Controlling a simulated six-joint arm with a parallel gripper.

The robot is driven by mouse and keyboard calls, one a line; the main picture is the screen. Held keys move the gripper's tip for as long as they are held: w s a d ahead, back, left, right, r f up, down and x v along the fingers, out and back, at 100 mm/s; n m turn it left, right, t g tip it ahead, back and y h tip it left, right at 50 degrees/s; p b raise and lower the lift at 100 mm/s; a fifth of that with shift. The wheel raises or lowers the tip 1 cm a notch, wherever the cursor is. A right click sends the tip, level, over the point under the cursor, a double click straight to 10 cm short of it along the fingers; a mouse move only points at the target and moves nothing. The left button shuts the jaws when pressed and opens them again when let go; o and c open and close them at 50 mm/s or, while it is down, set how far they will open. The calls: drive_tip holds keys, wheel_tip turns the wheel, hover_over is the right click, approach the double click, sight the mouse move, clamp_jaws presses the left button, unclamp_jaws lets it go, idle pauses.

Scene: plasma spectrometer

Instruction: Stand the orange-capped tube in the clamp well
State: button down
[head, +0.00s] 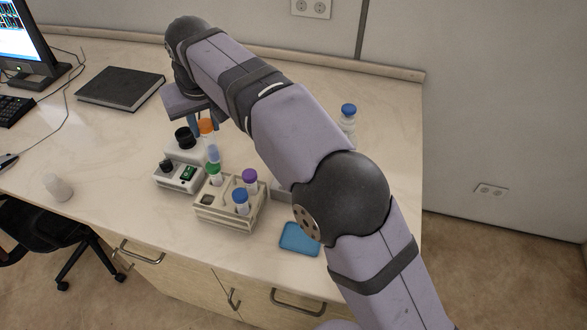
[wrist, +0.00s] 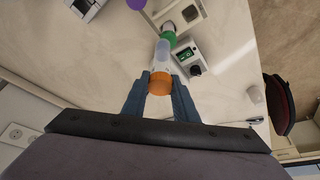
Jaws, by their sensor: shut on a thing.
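The orange-capped tube (head: 206,126) is held in my gripper (head: 199,120) above the bench, its clear body hanging down. In the wrist view its orange cap (wrist: 160,82) sits between the two fingers (wrist: 160,88), which are shut on it.
A beige rack (head: 225,215) just right of the instrument holds green- (head: 213,169), purple- (head: 250,176) and blue-capped (head: 240,196) tubes. A blue tray (head: 300,239) lies at the front edge. A blue-capped bottle (head: 348,115) stands at the right. The bench left of the instrument is mostly clear.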

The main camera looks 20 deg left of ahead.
drive_tip(key=w+d+f+m+t+h+p, duration=0.1)
drive_tip(key=w+d+f+m+p, duration=0.1)
drive_tip(key=w+d, duration=0.5)
drive_tip(key=w+d+f+m+p, duration=0.1)
drive_tip(key=w+d+m, duration=0.2)
drive_tip(key=w+d, duration=0.45)
wheel_tip(320, 180, down, 10)
drive_tip(key=s+d+p, duration=0.1)
drive_tip(key=p, duration=0.2)
drive_tip(key=shift+s+d, duration=0.35)
drive_tip(key=shift+f, duration=0.15)
drive_tip(key=c, duration=1.4)
unclamp_jaws()
drive_tip(key=b+v, duration=0.3)
drive_tip(key=v, duration=0.9)
drive_tip(key=shift+a+r, duration=0.2)
